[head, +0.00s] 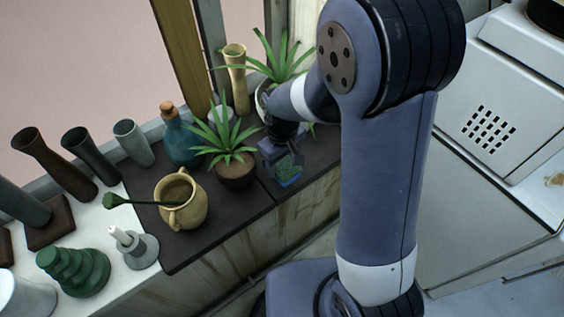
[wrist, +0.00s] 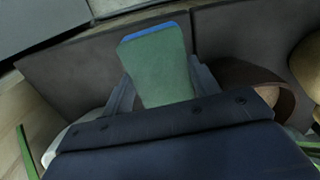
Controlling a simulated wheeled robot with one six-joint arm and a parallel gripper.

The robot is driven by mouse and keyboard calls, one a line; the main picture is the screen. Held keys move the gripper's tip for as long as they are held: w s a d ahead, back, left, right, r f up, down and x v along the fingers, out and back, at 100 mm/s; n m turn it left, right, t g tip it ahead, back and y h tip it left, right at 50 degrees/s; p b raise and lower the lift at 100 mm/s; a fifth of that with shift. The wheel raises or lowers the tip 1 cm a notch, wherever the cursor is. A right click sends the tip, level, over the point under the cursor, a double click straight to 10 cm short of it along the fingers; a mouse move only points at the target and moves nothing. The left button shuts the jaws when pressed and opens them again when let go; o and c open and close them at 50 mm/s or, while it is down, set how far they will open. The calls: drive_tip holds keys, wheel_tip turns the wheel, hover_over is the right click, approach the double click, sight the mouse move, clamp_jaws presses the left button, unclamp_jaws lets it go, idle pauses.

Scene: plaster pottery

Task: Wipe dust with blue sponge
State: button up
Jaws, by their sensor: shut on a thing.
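My gripper (head: 280,152) is shut on the sponge (head: 288,172), which is blue with a green face, at the right part of the dark counter top (head: 225,225). In the wrist view the sponge (wrist: 160,65) shows its green face and a blue far edge, with a finger of my gripper (wrist: 162,88) on each side. The sponge is low over the dark surface, near its front edge. I cannot tell whether it touches the surface. No dust can be made out clearly.
A potted plant (head: 236,172) stands just left of my gripper, and another plant (head: 282,62) is behind it. A yellow jug (head: 181,208), a blue bottle (head: 178,143) and several vases stand further left. The front of the dark slab is fairly clear.

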sight(283, 165)
drive_tip(key=shift+r+p, duration=1.05)
drive_tip(key=shift+r, duration=0.6)
drive_tip(key=shift+s+d+f, duration=0.1)
